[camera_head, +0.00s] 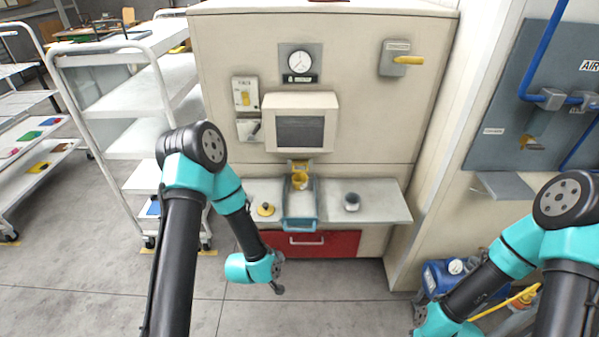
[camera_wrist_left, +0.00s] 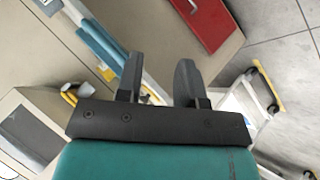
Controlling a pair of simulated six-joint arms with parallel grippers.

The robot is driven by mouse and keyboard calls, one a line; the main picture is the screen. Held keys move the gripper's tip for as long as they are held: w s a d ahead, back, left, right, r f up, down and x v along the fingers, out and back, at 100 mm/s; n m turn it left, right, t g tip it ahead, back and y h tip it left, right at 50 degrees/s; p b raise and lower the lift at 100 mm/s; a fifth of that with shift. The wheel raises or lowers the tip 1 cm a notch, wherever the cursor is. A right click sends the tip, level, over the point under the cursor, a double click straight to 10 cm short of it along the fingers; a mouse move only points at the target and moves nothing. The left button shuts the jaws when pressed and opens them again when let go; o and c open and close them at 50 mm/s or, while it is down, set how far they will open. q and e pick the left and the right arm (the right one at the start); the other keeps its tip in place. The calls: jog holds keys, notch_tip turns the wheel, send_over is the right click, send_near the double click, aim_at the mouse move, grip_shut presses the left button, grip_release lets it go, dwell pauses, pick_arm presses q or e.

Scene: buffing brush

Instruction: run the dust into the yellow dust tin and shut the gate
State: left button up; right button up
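A small yellow tin (camera_head: 300,180) stands below the dark window, at the back of the blue tray-like part (camera_head: 299,212) on the shelf. A yellow piece (camera_head: 299,164) sits just above the tin; I cannot tell if it is the gate. No dust can be made out. My left gripper (camera_head: 278,284) hangs in front of and below the shelf, clear of the tin. In the left wrist view its two fingers (camera_wrist_left: 160,72) stand apart with nothing between them. My right gripper (camera_head: 418,318) is low at the bottom edge, too small and cut off to read.
The pale shelf (camera_head: 385,207) also holds a yellow knob-like item (camera_head: 265,209) and a dark-topped item (camera_head: 351,201). A red drawer (camera_head: 335,244) is below. A white cart (camera_head: 130,100) stands left; a blue compressor (camera_head: 440,277) is near my right arm. The floor in front is clear.

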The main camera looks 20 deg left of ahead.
aim_at(299, 171)
pick_arm(q)
jog(key=w+a+r+n+t, duration=0.1)
jog(key=w+r+n+t, duration=0.7)
jog(key=w+r+t, duration=0.2)
jog(key=w+r, duration=0.2)
jog(key=w, duration=0.1)
jog(key=shift+w+a+r+t+y, duration=0.15)
jog(key=shift+a+r+t+y, duration=0.15)
jog(key=shift+a+r+t, duration=0.1)
jog(key=x, duration=1.7)
jog(key=shift+w, duration=0.2)
jog(key=shift+c, duration=0.4)
grip_shut()
